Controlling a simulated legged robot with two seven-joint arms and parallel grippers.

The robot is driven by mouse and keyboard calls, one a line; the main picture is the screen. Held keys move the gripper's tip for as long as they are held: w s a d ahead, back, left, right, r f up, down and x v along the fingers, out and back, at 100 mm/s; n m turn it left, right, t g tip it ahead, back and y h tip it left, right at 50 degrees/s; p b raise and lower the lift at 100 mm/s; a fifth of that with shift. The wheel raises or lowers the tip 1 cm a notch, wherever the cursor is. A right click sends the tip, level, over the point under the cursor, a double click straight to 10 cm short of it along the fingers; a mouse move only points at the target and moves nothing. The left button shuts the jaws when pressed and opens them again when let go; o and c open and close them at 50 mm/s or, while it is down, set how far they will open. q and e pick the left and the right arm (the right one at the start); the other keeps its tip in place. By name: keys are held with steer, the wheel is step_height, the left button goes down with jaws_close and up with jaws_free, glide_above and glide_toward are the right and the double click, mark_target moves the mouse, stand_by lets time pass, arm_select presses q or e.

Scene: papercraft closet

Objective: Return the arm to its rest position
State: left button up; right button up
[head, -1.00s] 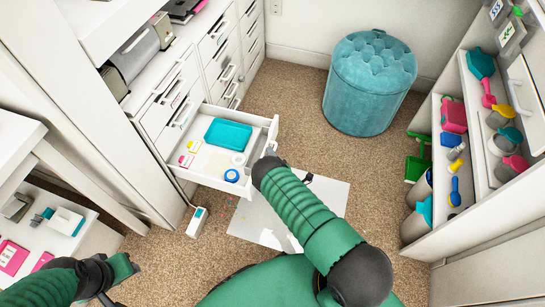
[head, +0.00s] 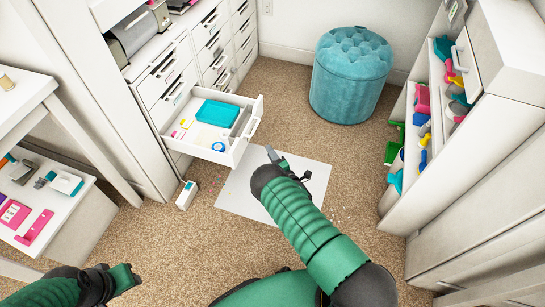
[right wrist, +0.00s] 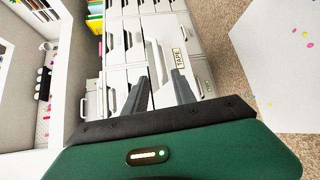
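My right arm reaches forward over the floor, and its gripper (head: 289,164) is above a white sheet, apart from the open drawer (head: 240,150). The right wrist view shows that gripper's two fingers (right wrist: 160,80) spread with nothing between them, pointing toward the white drawer fronts. My left gripper (head: 130,277) is low at the bottom left, partly cut off from view. It touches nothing visible, and its finger gap is not clear.
The pulled-out drawer holds a teal tray (head: 217,112) and a blue ring (head: 218,147). A white sheet (head: 245,195) lies on the carpet. A teal pouf (head: 350,80) stands behind. A white shelf unit (head: 470,160) is at right, and a low shelf (head: 75,215) at left.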

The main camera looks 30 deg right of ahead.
steer(key=shift+w+f, duration=0.1)
step_height(320, 180, up, 7)
steer(key=w+d+m+g+h, duration=0.1)
steer(key=w+m+g+h, duration=0.15)
steer(key=m, duration=0.45)
steer(key=s+a+r+m+g+y, duration=0.1)
steer(key=s+a+r+m+g, duration=0.3)
steer(key=r+m, duration=0.1)
steer(key=s+a+r+m+g+y, duration=0.15)
steer(key=s+a+r, duration=0.3)
steer(key=s, duration=0.45)
steer(key=s+a+r+m+g+y+p, duration=0.1)
steer(key=s+a+r+m+g, duration=0.3)
steer(key=s, duration=0.4)
steer(key=s+a+r+m+g+y, duration=0.1)
steer(key=s+a+r+g, duration=0.1)
steer(key=s+a+r, duration=0.5)
step_height(320, 180, up, 27)
steer(key=s+d+p, duration=0.1)
steer(key=p, duration=3)
steer(key=shift+s+r, duration=0.15)
steer(key=shift+s, duration=0.05)
